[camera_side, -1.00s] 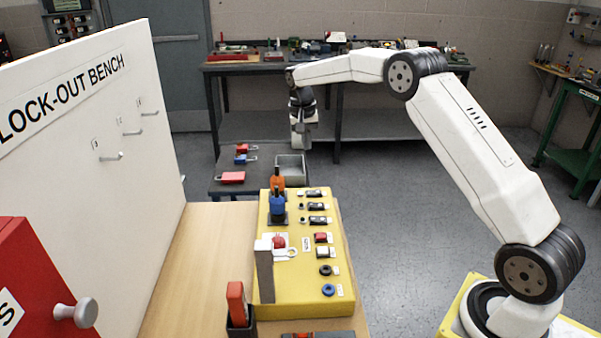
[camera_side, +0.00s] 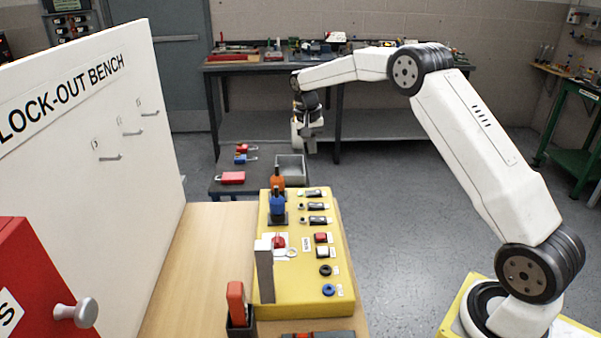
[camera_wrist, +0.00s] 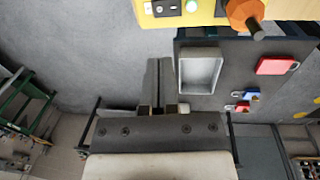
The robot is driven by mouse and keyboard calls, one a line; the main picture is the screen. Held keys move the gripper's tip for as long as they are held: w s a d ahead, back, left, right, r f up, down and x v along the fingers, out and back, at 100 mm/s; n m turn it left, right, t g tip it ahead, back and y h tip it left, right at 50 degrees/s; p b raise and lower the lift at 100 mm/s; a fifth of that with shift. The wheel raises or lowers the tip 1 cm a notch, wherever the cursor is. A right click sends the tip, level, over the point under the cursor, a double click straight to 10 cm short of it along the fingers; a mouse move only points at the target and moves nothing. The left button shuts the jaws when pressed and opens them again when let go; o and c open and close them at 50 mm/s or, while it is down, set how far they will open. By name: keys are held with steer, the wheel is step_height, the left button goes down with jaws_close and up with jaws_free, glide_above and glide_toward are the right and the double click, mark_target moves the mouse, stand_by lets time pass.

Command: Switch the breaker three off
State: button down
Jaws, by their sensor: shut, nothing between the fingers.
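The yellow panel (camera_side: 291,288) lies on the wooden bench. It carries an orange handle (camera_side: 277,183), a blue handle (camera_side: 277,205) and a red part (camera_side: 279,242) partly behind a grey upright plate. Small switches and buttons run down its right side. I cannot read which one is breaker three. In the wrist view the panel's edge (camera_wrist: 215,16) and the orange handle (camera_wrist: 243,12) show at the top. My gripper (camera_side: 310,151) is shut and empty, beyond the panel's far end and apart from it. Its fingers (camera_wrist: 158,64) also show in the wrist view.
A grey bin (camera_side: 290,165) and several padlocks, one red (camera_side: 231,178), lie on a dark low table beyond the bench. A red lever (camera_side: 236,303) stands in a black holder at the front. A white board (camera_side: 95,165) with hooks rises on the left.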

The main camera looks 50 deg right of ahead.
mark_target(313, 193)
steer(key=f, duration=0.8)
steer(key=s+d+f, duration=0.1)
steer(key=f, duration=0.3)
steer(key=shift+s+f, duration=0.1)
steer(key=shift+f, duration=0.25)
steer(key=shift+s+d+f, duration=0.15)
steer(key=shift+s+f, duration=0.05)
steer(key=shift+f, duration=0.35)
steer(key=shift+w+a+r, duration=0.1)
steer(key=shift+w+a, duration=0.5)
steer(key=shift+a, duration=0.1)
steer(key=shift+r, duration=0.1)
step_height(313, 193, up, 14)
steer(key=w, duration=0.1)
steer(key=shift+w+a+r, duration=0.15)
steer(key=shift+a+r, duration=0.05)
steer(key=shift+a, duration=0.15)
